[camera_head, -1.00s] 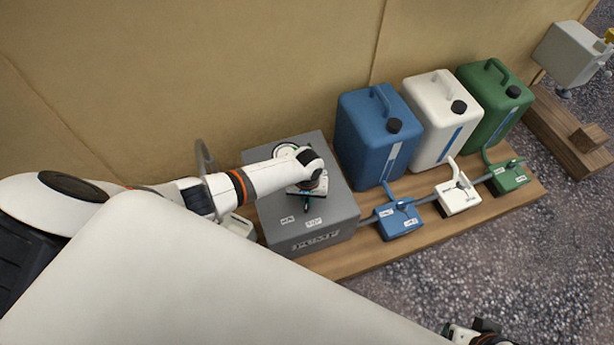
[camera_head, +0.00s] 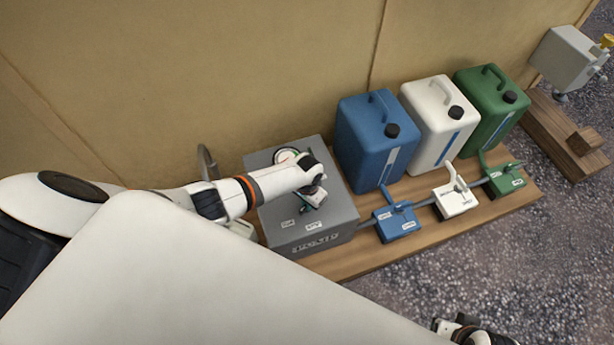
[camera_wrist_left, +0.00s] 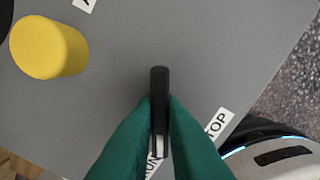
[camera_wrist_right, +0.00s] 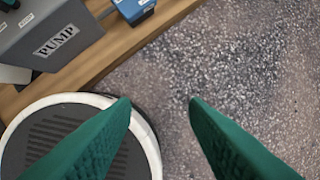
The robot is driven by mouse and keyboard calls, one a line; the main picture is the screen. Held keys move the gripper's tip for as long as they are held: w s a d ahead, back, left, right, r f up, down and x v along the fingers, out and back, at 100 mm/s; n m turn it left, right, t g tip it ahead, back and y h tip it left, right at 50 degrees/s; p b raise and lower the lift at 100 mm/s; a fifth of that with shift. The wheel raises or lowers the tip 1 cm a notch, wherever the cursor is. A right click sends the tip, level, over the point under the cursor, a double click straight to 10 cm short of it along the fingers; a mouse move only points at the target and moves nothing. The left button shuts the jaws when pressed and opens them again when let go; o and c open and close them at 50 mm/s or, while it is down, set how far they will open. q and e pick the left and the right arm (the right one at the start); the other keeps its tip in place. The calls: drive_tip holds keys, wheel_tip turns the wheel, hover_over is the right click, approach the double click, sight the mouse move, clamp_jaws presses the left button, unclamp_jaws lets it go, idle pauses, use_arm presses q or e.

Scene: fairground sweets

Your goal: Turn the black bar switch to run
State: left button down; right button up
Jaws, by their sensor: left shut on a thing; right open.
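The black bar switch (camera_wrist_left: 159,85) stands on the grey pump box (camera_head: 335,237). My left gripper (camera_wrist_left: 160,101) is shut on the bar with its green fingers on both sides; it also shows over the box in the head view (camera_head: 314,198). In the left wrist view, the bar's pale-tipped lower end lies by a partly hidden label ending in "UN" (camera_wrist_left: 152,166). A label reading "TOP" (camera_wrist_left: 219,124), partly covered, is to the right. My right gripper (camera_wrist_right: 160,102) is open and empty above the gravel.
A yellow round knob (camera_wrist_left: 48,47) stands on the box near the bar. Blue (camera_head: 372,145), white (camera_head: 430,125) and green (camera_head: 484,115) canisters stand right of the box, with lever valves in front. The gravel (camera_head: 460,265) ahead is clear.

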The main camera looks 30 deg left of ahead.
use_arm(q)
drive_tip(key=shift+s+m, duration=0.1)
drive_tip(key=shift+m, duration=0.8)
use_arm(e)
drive_tip(key=shift+f, duration=0.55)
use_arm(q)
drive_tip(key=c, duration=1.5)
unclamp_jaws()
drive_tip(key=shift+r, duration=0.1)
wheel_tip(320, 180, up, 6)
drive_tip(key=p, duration=0.3)
wheel_tip(320, 180, up, 6)
drive_tip(key=p, duration=0.2)
drive_tip(key=shift+p, duration=0.35)
use_arm(e)
drive_tip(key=s+f, duration=0.2)
drive_tip(key=f, duration=0.6)
drive_tip(key=s+f+g, duration=0.1)
drive_tip(key=s+f, duration=0.2)
drive_tip(key=f, duration=0.6)
drive_tip(key=shift+d+f, duration=0.15)
drive_tip(key=shift+d, duration=0.1)
use_arm(q)
drive_tip(key=shift+f, duration=0.2)
use_arm(e)
drive_tip(key=shift+s, duration=0.1)
